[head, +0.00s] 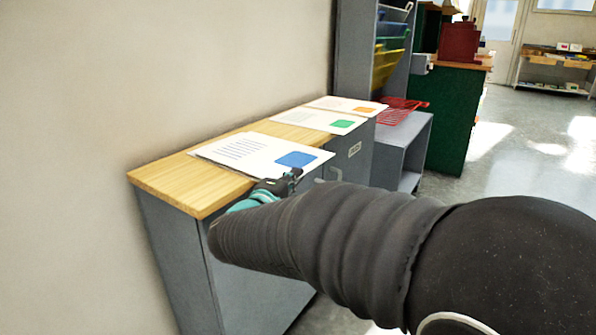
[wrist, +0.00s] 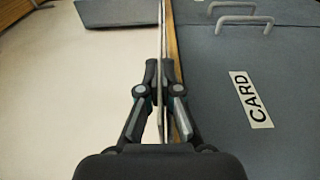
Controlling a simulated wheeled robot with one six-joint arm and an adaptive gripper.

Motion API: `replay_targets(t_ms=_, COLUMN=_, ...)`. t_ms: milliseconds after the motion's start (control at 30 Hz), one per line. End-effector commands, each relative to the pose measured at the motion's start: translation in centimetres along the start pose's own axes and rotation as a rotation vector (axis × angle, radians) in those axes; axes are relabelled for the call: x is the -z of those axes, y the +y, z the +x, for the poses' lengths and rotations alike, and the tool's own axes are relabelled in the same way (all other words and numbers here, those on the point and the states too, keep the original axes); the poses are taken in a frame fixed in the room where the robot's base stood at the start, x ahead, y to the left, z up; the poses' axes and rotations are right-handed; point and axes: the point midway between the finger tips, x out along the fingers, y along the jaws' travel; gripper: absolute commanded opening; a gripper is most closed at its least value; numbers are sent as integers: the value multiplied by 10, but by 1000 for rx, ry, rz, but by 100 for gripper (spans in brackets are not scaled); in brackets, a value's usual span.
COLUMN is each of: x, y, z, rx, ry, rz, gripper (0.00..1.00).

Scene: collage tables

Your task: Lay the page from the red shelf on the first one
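A white page with a blue square (head: 262,152) and lines of print is over the near part of the wooden cabinet top (head: 190,180). Its right corner reaches past the front edge. My gripper (head: 290,181) is at that corner. In the wrist view the fingers (wrist: 162,75) are closed on both sides of a thin sheet seen edge-on, close beside the wooden edge. I cannot tell whether another page lies under it. The red wire shelf (head: 402,110) at the right shows no page on it.
A page with a green square (head: 318,121) and one with an orange square (head: 345,105) lie farther back on the top. The cabinet front has handles and a CARD label (wrist: 251,99). A wall bounds the left. A grey unit with coloured trays (head: 390,50) stands behind.

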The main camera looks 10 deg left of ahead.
Motion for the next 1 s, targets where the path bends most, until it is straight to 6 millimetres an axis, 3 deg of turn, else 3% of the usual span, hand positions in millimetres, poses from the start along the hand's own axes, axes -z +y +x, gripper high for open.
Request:
replay_targets(t_ms=367, x=1, y=-2, z=0, rx=-1, ry=0, rz=1, gripper=0)
replay_targets(t_ms=400, x=1, y=-2, z=0, rx=-1, ry=0, rz=1, gripper=12)
replay_targets(t_ms=500, x=1, y=-2, z=0, rx=-1, ry=0, rz=1, gripper=35)
replay_targets(t_ms=733, x=1, y=-2, z=0, rx=-1, ry=0, rz=1, gripper=38)
replay_targets(t_ms=867, x=1, y=-2, z=0, rx=-1, ry=0, rz=1, gripper=70)
replay_targets(t_ms=900, x=1, y=-2, z=0, rx=-1, ry=0, rz=1, gripper=75)
replay_targets(t_ms=1000, x=1, y=-2, z=0, rx=-1, ry=0, rz=1, gripper=75)
